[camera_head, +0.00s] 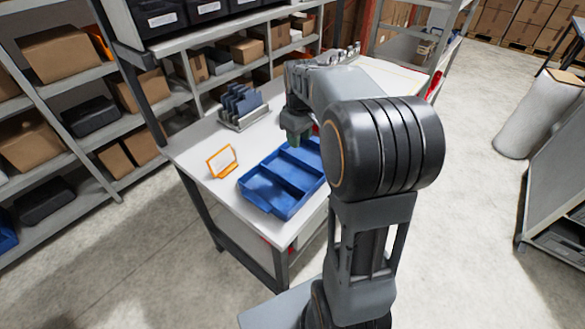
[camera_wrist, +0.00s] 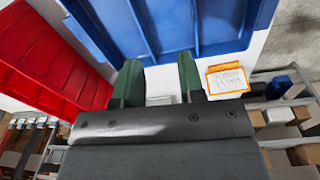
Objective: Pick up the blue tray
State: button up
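The blue tray (camera_head: 262,192) lies flat on the white table, with dividers making several shallow compartments that look empty. My arm hides its right part. My gripper (camera_head: 297,135) points down beside the tray's far edge, seemingly above it; the exact gap is unclear. In the wrist view my gripper (camera_wrist: 160,66) shows two green fingers spread apart with nothing between them. The blue tray (camera_wrist: 222,22) fills the top of that view, its near wall just beyond the fingertips.
An orange-framed card stand (camera_head: 222,162) stands left of the tray. A grey rack with dark blue plates (camera_head: 241,106) is farther back. A red ribbed bin (camera_wrist: 50,62) lies beside the tray. Shelves with boxes (camera_head: 60,52) stand behind; the floor (camera_head: 150,270) in front is clear.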

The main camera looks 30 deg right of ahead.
jog(key=w+d+f+n, duration=0.1)
jog(key=w+d, duration=0.2)
jog(key=d, duration=0.1)
jog(key=p, duration=0.1)
send_over(304, 162)
jog(key=shift+g, duration=0.4)
notch_tip(304, 162, down, 8)
jog(key=shift+d+r, duration=0.1)
jog(key=shift+f+p, duration=0.7)
jog(key=shift+f, duration=2.25)
jog(key=shift+c, duration=0.2)
grip_shut()
